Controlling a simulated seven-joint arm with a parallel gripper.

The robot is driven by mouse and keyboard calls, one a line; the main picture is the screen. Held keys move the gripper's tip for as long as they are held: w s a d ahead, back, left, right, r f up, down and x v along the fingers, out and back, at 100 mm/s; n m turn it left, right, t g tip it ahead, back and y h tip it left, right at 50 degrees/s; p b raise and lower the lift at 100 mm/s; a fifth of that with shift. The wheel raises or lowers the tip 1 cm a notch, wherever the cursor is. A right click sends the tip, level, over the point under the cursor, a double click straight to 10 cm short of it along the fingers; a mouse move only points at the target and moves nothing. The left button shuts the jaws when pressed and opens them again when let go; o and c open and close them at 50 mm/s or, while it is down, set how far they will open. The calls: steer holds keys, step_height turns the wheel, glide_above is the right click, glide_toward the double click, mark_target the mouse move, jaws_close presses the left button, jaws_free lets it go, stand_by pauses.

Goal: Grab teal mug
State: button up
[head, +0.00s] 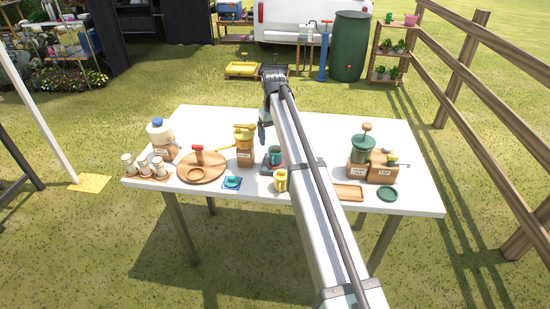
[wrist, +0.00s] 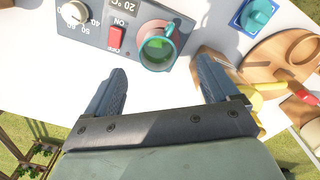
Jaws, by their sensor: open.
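The teal mug (head: 274,152) stands near the middle of the white table, just left of my arm in the head view. In the wrist view the teal mug (wrist: 155,52) is seen from above, by the edge of a grey device (wrist: 95,28) with a dial and a red switch. Its handle points to the upper right, and something green shows inside. My gripper (wrist: 162,82) is open and empty. Its two fingers lie on either side below the mug in the wrist view, not around it. In the head view my gripper (head: 264,122) hangs above and behind the mug.
A green grinder (head: 363,148) stands right. The table's back is clear.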

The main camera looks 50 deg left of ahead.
mark_target(275, 158)
steer(key=f, duration=0.9)
steer(key=shift+w+f, duration=0.15)
steer(key=shift+w, duration=0.1)
steer(key=c, duration=1.2)
